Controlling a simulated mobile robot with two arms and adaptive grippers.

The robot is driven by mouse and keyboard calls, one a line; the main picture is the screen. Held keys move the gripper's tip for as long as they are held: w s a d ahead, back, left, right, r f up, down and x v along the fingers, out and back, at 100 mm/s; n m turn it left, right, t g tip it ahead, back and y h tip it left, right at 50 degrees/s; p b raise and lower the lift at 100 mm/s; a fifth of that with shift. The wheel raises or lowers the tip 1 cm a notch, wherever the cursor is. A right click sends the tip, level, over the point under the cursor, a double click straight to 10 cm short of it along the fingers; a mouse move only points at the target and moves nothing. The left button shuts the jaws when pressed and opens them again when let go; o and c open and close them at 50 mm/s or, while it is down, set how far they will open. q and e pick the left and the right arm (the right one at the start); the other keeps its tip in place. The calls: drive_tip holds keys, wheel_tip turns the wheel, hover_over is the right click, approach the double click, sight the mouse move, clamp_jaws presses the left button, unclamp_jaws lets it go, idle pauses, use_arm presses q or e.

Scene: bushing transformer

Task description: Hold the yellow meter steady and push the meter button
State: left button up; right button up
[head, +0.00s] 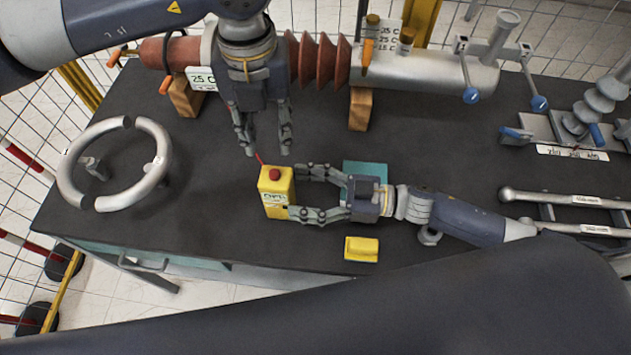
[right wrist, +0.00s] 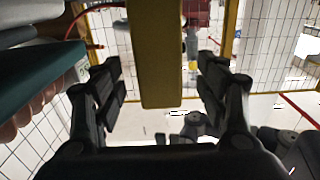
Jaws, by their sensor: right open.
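The yellow meter (head: 277,195) stands upright on the dark table, with a red button (head: 274,174) on top and a label on its front. My right gripper (head: 297,193) comes in from the right, open, with its fingertips at the meter's right side. In the right wrist view the yellow meter (right wrist: 160,60) stands between the two spread fingers, with a visible gap on each side. My left gripper (head: 267,150) points down above the meter, its fingers apart and empty. Its tips appear just above and slightly left of the button, not touching it.
A yellow block (head: 361,249) lies near the table's front edge, and a teal flat item (head: 365,170) lies behind my right gripper. A metal ring (head: 158,178) is at the left. A long bushing (head: 425,68) on wooden blocks spans the back. Metal rods (head: 570,199) lie at the right.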

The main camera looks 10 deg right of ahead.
sight(293, 191)
drive_tip(key=x, duration=0.5)
drive_tip(key=shift+w, duration=0.15)
drive_tip(key=shift+a, duration=0.2)
use_arm(q)
drive_tip(key=shift+a, duration=0.1)
use_arm(e)
drive_tip(key=c, duration=1.4)
use_arm(q)
clamp_jaws()
drive_tip(key=shift+f, duration=0.1)
